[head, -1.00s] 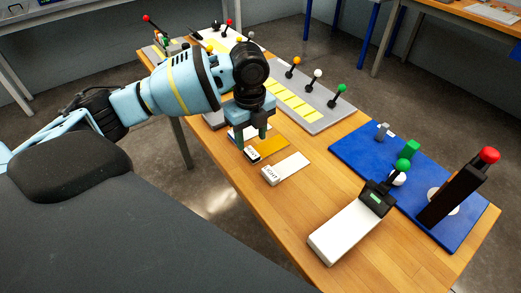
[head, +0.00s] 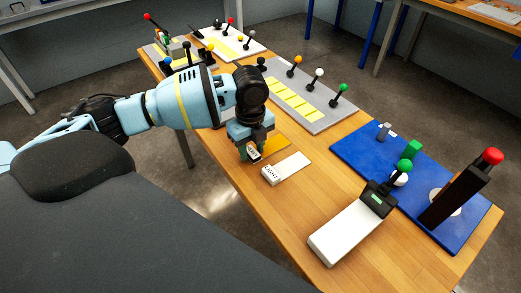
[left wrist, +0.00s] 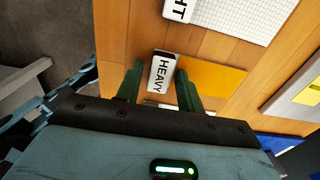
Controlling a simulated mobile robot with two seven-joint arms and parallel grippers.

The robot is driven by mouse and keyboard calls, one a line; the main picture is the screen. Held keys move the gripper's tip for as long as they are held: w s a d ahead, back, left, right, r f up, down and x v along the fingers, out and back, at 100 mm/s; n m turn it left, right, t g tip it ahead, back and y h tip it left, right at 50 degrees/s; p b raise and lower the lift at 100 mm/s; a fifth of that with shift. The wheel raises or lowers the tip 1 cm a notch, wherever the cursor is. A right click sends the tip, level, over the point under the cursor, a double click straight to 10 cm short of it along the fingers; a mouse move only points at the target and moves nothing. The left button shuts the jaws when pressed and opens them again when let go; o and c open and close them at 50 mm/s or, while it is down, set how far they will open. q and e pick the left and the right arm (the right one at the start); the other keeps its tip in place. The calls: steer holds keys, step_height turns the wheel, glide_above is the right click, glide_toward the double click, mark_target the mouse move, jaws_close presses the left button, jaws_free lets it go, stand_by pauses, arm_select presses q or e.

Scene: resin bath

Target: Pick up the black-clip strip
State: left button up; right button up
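The strip with the black-sided end clip lies near the table's left edge. Its clip (head: 254,153) carries a white label, reading HEAVY in the left wrist view (left wrist: 161,73), and an orange sheet (head: 272,142) extends from it. My left gripper (head: 254,150) points down over the clip. In the left wrist view its two green fingers (left wrist: 160,86) stand on either side of the clip, with a narrow gap at the right finger. The gripper looks open; the fingertips' contact with the clip cannot be made out. My right gripper is not in view.
A white strip (head: 291,165) with a white labelled clip lies beside it. A white and black device (head: 345,232) and a blue mat (head: 357,150) with upright parts stand to the right. A grey lever panel (head: 315,112) lies behind.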

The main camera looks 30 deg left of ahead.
arm_select(q)
steer(key=c, duration=0.7)
steer(key=shift+c, duration=0.2)
steer(key=shift+r, duration=0.15)
